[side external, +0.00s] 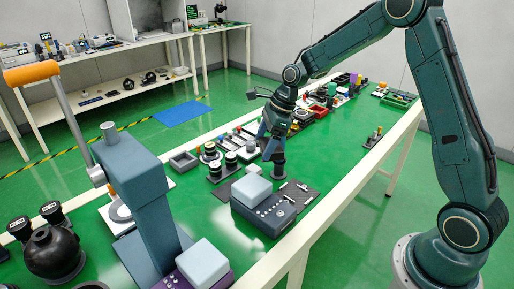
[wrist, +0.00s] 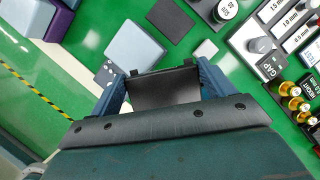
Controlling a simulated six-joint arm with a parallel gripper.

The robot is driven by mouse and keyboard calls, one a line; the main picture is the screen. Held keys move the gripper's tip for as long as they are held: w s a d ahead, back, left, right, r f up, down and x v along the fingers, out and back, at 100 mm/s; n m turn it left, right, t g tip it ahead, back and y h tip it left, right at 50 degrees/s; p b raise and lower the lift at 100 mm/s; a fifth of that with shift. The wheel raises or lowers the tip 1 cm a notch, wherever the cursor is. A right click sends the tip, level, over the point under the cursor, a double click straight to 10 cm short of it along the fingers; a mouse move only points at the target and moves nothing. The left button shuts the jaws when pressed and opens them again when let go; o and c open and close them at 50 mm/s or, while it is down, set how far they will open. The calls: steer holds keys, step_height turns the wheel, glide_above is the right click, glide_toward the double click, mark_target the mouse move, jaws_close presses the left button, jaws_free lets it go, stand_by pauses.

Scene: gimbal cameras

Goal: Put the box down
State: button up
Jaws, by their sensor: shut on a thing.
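My gripper (side external: 268,150) is over the green table, near its middle in the side external view. In the wrist view its two blue fingers (wrist: 163,84) stand either side of a dark, flat-faced box (wrist: 165,90) and are shut on it. Only one black face of the box shows there; the rest is hidden by my wrist. In the side external view the held box is too small and dark to tell apart from the fingers and a dark upright thing (side external: 279,167) below them. I cannot tell whether the box touches the table.
A blue-grey box with knobs (side external: 262,216) carries a pale block (side external: 251,188), beside a dark mat (side external: 301,193). In the wrist view, a GAP block (wrist: 270,68) and brass-topped pieces (wrist: 290,88) stand at right. Bare green table shows between the fingers and these.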

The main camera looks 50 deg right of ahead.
steer(key=w+a+r+m, duration=0.1)
steer(key=w+a+r, duration=0.7)
steer(key=r, duration=0.5)
steer(key=shift+w+m+t, duration=0.3)
steer(key=shift+w+m, duration=0.1)
steer(key=shift+w, duration=0.65)
step_height(320, 180, down, 16)
steer(key=shift+f, duration=2.05)
steer(key=shift+f, duration=0.6)
steer(key=o, duration=1)
